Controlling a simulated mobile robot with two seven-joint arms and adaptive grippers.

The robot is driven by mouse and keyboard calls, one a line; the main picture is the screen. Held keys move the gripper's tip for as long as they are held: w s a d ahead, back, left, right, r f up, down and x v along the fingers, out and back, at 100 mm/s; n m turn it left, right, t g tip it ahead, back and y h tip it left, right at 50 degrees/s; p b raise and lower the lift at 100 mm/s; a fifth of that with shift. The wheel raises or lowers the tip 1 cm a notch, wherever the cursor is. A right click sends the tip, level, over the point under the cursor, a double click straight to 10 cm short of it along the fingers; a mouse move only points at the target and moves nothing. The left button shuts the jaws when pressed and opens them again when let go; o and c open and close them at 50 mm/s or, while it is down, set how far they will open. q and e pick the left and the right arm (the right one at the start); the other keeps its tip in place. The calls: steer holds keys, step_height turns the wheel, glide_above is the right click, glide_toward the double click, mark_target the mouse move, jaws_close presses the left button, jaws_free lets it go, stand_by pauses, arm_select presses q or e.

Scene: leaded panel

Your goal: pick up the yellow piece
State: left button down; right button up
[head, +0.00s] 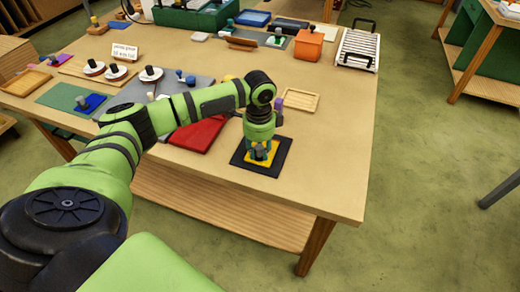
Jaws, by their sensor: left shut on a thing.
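The yellow piece (259,164) lies on or just above a black square mat (277,171) near the right front part of the table. My left gripper (261,153) points down over the yellow piece and is shut on it, around its middle. The fingers hide part of the piece, and I cannot tell whether it is lifted off the mat. My right gripper is not in view.
A red panel (198,134) lies left of the mat. An orange box (308,44) and a white slatted rack (358,49) stand at the back right. The table's right front area is clear.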

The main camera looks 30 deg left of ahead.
mark_target(259, 147)
arm_select(q)
steer(key=shift+w+r+b, duration=0.1)
steer(key=shift+r+b, duration=0.7)
steer(key=shift+r, duration=1.2)
steer(key=d+r+b, duration=0.2)
steer(key=d+r, duration=0.5)
steer(key=d, duration=0.4)
steer(key=shift+s+d, duration=0.2)
steer(key=shift+d, duration=0.15)
steer(key=c, duration=1.5)
jaws_free()
jaws_close()
